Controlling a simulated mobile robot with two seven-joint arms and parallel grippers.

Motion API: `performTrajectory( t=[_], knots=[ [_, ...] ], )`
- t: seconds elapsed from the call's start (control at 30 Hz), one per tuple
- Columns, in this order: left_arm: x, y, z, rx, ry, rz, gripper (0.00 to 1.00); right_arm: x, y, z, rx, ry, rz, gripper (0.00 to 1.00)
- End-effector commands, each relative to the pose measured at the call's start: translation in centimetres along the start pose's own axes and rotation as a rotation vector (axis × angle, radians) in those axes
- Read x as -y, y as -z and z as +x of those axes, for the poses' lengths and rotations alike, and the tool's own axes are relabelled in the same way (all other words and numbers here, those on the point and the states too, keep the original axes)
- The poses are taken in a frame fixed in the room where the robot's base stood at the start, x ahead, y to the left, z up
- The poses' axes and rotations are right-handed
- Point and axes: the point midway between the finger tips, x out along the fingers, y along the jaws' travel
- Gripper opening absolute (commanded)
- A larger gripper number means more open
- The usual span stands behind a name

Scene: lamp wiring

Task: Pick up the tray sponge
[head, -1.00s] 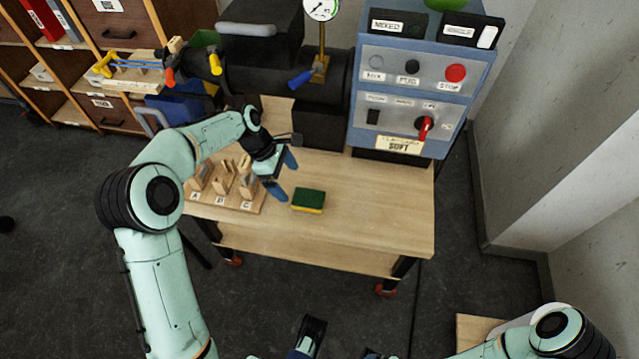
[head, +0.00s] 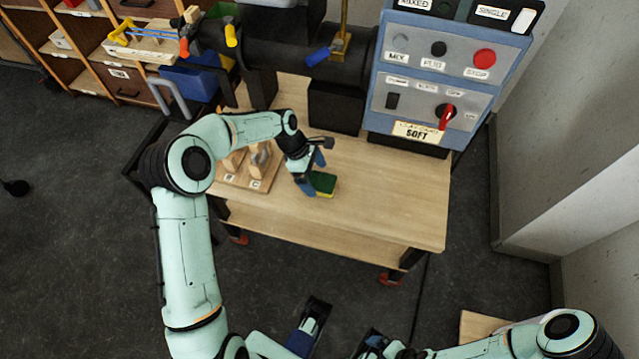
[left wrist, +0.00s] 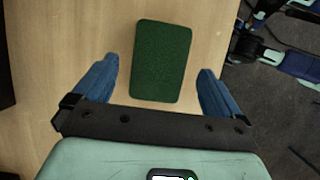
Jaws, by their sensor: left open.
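The green and yellow sponge (head: 323,183) lies on the wooden table top (head: 390,200), partly hidden by my left gripper in the head view. In the left wrist view the green top of the sponge (left wrist: 160,60) shows whole, a little ahead of the fingertips and between their lines. My left gripper (head: 313,175) is open and empty above the sponge; its blue fingers (left wrist: 158,75) stand apart on either side in the left wrist view. The height between the fingers and the sponge is hard to tell.
A blue control box (head: 435,80) with a red knob stands at the table's back right. The table is clear right of the sponge. Shelves (head: 85,55) stand at the back left.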

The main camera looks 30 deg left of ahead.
Motion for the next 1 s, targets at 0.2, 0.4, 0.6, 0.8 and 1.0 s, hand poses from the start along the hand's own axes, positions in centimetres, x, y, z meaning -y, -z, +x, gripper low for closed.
performTrajectory(
  t=[0.2,0.4,0.6,0.8,1.0],
  knots=[
    [-0.1,0.1,2.4,0.000,0.001,0.000,0.99,-0.2,0.9,0.6,-0.024,-0.001,0.002,1.00],
    [-0.1,0.1,2.5,-0.001,0.000,0.000,0.99,-0.2,1.0,0.5,-0.026,-0.001,0.002,1.00],
    [-0.1,0.1,2.5,-0.001,0.000,0.000,0.99,-0.2,1.0,0.5,-0.025,-0.001,0.002,1.00],
    [-0.1,0.1,2.7,0.000,0.000,0.001,0.99,-0.2,1.0,0.5,-0.025,-0.001,0.002,1.00],
    [-0.1,0.3,2.9,0.000,-0.001,0.001,0.99,-0.2,0.9,0.5,-0.025,-0.001,0.002,1.00]
  ],
)
